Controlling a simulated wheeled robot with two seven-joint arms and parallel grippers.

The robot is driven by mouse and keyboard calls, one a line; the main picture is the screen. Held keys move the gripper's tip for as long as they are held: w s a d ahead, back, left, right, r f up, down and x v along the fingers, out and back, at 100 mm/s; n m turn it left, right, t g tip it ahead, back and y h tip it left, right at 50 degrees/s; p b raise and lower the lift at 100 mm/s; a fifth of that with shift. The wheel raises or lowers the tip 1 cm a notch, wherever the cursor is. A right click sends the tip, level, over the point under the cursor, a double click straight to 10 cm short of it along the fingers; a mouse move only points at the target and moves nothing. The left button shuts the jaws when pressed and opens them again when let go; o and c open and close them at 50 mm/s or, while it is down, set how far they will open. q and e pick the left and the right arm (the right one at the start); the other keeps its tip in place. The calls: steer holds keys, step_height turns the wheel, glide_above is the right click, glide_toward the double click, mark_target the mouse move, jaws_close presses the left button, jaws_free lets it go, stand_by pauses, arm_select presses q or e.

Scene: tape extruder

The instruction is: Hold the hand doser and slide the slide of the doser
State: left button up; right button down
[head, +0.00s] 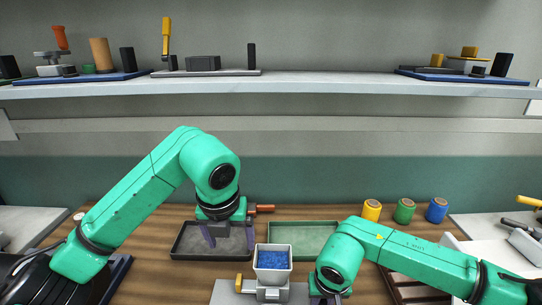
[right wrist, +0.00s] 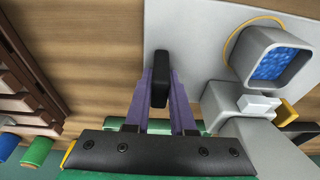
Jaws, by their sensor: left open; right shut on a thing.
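The hand doser (head: 272,271) stands at the bottom middle of the head view. It has a square hopper filled with blue granules, also seen in the right wrist view (right wrist: 279,62). A yellow part (head: 239,282) sticks out on its left side, and shows in the right wrist view (right wrist: 290,110). My right gripper (right wrist: 160,85) is shut on a black upright handle (right wrist: 161,78) beside the hopper, over the pale base plate (right wrist: 195,25). My left gripper (head: 230,237) is open, fingers down, over the dark grey tray, behind and left of the doser.
The dark grey tray (head: 180,254) and a green tray (head: 290,224) lie behind the doser. A copper-coloured cylinder (head: 263,208) shows beside my left gripper. Yellow (head: 372,210), green (head: 405,211) and blue (head: 437,210) spools stand at right. A shelf (head: 300,85) with tools runs above.

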steer(key=c, duration=0.7)
jaws_free()
steer(key=p+v, duration=0.1)
steer(key=v, duration=0.5)
steer(key=w+p+v, duration=0.1)
steer(key=p+v, duration=0.1)
steer(key=v, duration=0.5)
steer(key=p+v, duration=0.1)
steer(key=v, duration=0.6)
steer(key=shift+w+r+p, duration=0.1)
steer(key=shift+w+p, duration=0.25)
